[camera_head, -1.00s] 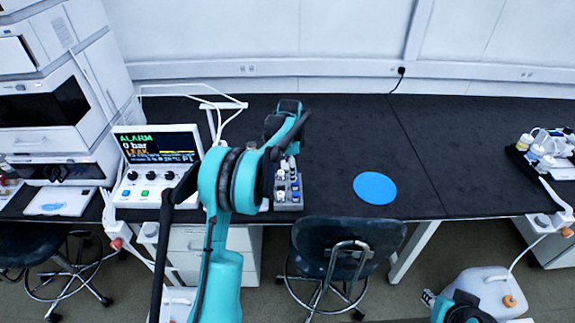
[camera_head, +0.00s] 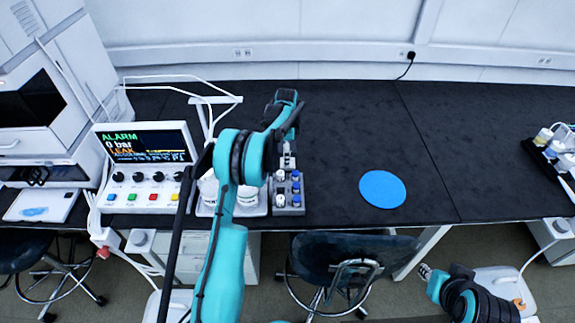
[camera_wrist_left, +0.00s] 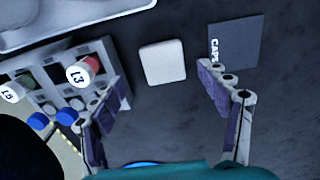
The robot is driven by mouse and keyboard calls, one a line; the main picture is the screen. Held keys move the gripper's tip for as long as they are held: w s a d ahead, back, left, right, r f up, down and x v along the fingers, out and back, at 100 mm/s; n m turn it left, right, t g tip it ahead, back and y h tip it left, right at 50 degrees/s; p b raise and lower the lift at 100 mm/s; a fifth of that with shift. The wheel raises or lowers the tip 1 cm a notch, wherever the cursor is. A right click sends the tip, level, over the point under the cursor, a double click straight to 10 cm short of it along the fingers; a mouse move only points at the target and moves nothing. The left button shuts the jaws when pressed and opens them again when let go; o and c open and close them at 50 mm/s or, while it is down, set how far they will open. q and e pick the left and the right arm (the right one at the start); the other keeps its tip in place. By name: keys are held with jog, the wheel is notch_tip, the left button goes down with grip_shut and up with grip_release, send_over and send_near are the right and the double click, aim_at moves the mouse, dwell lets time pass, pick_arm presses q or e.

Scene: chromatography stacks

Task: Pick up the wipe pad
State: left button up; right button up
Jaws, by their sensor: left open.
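The wipe pad, which I take to be the small white rounded square (camera_wrist_left: 163,62), lies on the dark bench in the left wrist view. My left gripper (camera_wrist_left: 161,80) is open, its fingers on either side of the pad and apart from it. In the head view my left gripper (camera_head: 287,150) is over the bench beside the vial rack, and I cannot make out the pad there. My right gripper (camera_head: 425,271) is low at the bottom right, off the bench's front edge; its finger state is too small to tell.
A grey vial rack (camera_head: 289,210) with several capped vials is close beside the left finger. A dark square marked CAPS (camera_wrist_left: 234,43) lies near the right finger. A blue disc (camera_head: 382,189) lies on the bench. A control box (camera_head: 146,165) shows ALARM. Bench is clear behind the disc.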

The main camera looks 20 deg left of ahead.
pick_arm(q)
jog(key=f, duration=0.1)
jog(key=f+b, duration=0.1)
jog(key=f, duration=0.2)
jog(key=shift+w+f+b, duration=0.3)
jog(key=shift+f+b, duration=0.05)
jog(key=shift+b, duration=0.05)
jog(key=shift+r, duration=0.1)
jog(key=c, duration=0.9)
jog(key=shift+r, duration=0.15)
jog(key=r+p, duration=0.1)
jog(key=r, duration=0.1)
jog(key=r+p, duration=0.1)
jog(key=r, duration=0.1)
jog(key=shift+s+d+r, duration=0.1)
jog(key=shift+d+r, duration=0.1)
jog(key=shift+r, duration=0.1)
jog(key=s+d+r+p, duration=0.1)
jog(key=s+d+r, duration=0.1)
jog(key=d, duration=0.1)
jog(key=s+d+r+p, duration=0.1)
jog(key=s+d+r, duration=0.1)
jog(key=d, duration=0.1)
jog(key=s+d+r+p, duration=0.1)
jog(key=s+d+r, duration=0.1)
jog(key=d, duration=0.1)
jog(key=shift+s, duration=0.35)
